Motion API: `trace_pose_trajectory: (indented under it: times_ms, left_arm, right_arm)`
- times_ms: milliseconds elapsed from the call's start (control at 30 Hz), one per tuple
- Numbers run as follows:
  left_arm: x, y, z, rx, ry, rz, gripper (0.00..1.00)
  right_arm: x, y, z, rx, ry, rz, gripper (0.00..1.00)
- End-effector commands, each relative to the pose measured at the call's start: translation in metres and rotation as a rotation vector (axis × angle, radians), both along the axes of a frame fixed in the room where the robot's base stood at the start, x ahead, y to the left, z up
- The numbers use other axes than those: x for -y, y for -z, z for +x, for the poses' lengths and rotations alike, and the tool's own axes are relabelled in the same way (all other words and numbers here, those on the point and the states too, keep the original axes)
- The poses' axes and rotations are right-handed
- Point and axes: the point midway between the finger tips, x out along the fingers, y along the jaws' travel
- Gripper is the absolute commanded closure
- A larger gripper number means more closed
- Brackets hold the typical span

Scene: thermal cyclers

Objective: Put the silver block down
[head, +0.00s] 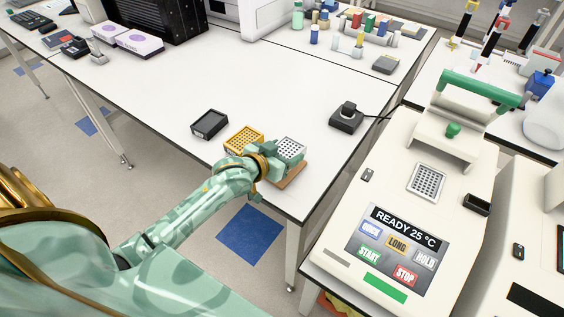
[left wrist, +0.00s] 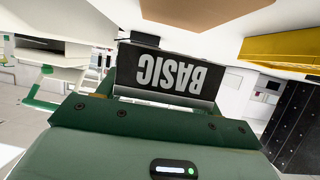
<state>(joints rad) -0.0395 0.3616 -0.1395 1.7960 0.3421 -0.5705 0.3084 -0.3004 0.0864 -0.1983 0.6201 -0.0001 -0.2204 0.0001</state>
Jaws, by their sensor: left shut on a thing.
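The silver block (head: 290,149), with a grid of wells in its top, is near the front corner of the white table. My left gripper (head: 270,160) is shut on it from the left. In the left wrist view the block (left wrist: 168,76) shows a dark face with BASIC upside down, between the fingers. A tan board (head: 289,178) lies below and around the block at the table's edge, and shows at the top of the left wrist view (left wrist: 200,10). I cannot tell whether the block touches the board. My right gripper is not in view.
A yellow well block (head: 243,138) stands just left of the silver one, with a black block (head: 209,124) beyond it. A black device (head: 346,117) with a cable is to the right. A thermal cycler (head: 398,220) stands at right. The table's middle is clear.

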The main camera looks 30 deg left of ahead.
Motion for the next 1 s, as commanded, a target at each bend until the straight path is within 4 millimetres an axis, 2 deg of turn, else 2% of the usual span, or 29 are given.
trace_pose_trajectory:
  times_ms: [133,300,700,733,800,1000]
  left_arm:
    - [-0.01,0.012,0.005,0.003,-0.001,0.002,0.76]
    - [-0.009,0.038,0.005,0.003,0.0,0.0,0.76]
    - [-0.009,0.041,0.005,0.005,0.001,-0.001,0.76]
    - [-0.009,0.043,0.004,0.001,0.0,0.0,0.32]
    - [-0.009,0.043,0.004,0.002,0.0,0.0,0.13]
    - [-0.009,0.043,0.004,0.001,0.0,0.001,0.13]
  right_arm:
    - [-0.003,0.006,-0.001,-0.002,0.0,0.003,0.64]
    - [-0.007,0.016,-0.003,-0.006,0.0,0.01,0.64]
    - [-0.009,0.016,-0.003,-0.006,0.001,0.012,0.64]
    - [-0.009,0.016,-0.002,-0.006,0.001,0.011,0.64]
    - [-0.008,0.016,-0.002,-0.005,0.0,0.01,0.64]
    - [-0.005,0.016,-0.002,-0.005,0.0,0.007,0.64]
